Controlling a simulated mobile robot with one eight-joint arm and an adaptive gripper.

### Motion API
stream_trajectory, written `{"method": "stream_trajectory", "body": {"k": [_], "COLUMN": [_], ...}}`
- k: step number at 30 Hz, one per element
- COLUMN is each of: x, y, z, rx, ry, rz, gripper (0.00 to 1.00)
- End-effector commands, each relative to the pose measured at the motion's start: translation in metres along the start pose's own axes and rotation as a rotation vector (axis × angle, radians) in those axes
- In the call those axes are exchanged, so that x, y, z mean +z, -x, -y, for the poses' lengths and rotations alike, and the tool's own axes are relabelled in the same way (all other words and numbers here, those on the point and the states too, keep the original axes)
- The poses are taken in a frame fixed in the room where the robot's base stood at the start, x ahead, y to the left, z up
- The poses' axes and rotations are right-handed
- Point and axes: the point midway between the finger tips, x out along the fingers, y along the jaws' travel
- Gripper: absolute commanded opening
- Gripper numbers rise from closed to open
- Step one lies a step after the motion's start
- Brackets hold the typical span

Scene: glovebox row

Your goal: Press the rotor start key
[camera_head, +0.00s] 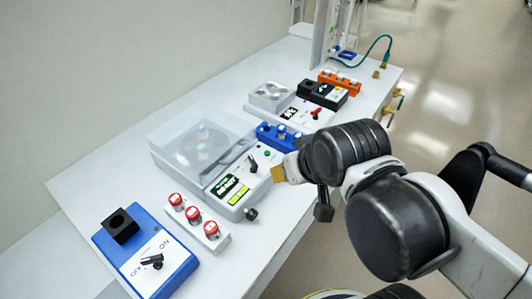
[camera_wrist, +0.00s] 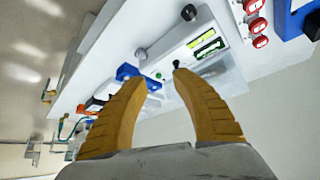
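A white centrifuge-like device (camera_head: 205,150) with a clear lid stands mid-table. Its sloped front panel has a green round key (camera_head: 267,153), a black lever (camera_head: 252,163) and green-yellow displays (camera_head: 235,190). The key also shows in the wrist view (camera_wrist: 158,75), between the fingertips, beside the lever (camera_wrist: 177,64). I cannot read a label on the key. My gripper (camera_head: 281,173) is over the panel's right front edge in the head view. In the wrist view my gripper (camera_wrist: 160,82) has its two yellow fingers apart with nothing between them. Contact with the panel cannot be told.
A rack of red-capped items (camera_head: 199,222) and a blue switch box (camera_head: 146,252) stand at the near left. A blue rack (camera_head: 277,137), a white balance-like device (camera_head: 280,104) and an orange rack (camera_head: 339,83) stand farther back. The floor right of the table is open.

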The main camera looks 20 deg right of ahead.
Motion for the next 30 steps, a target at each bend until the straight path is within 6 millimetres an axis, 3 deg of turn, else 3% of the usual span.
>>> {"method": "stream_trajectory", "body": {"k": [10,11,14,30], "x": [0.0,0.0,0.0,0.0], "y": [0.0,0.0,0.0,0.0], "z": [0.0,0.0,0.0,0.0], "rx": [0.0,0.0,0.0,0.0], "ry": [0.0,0.0,0.0,0.0], "rz": [0.0,0.0,0.0,0.0], "gripper": [0.32,0.28,0.0,0.0]}}
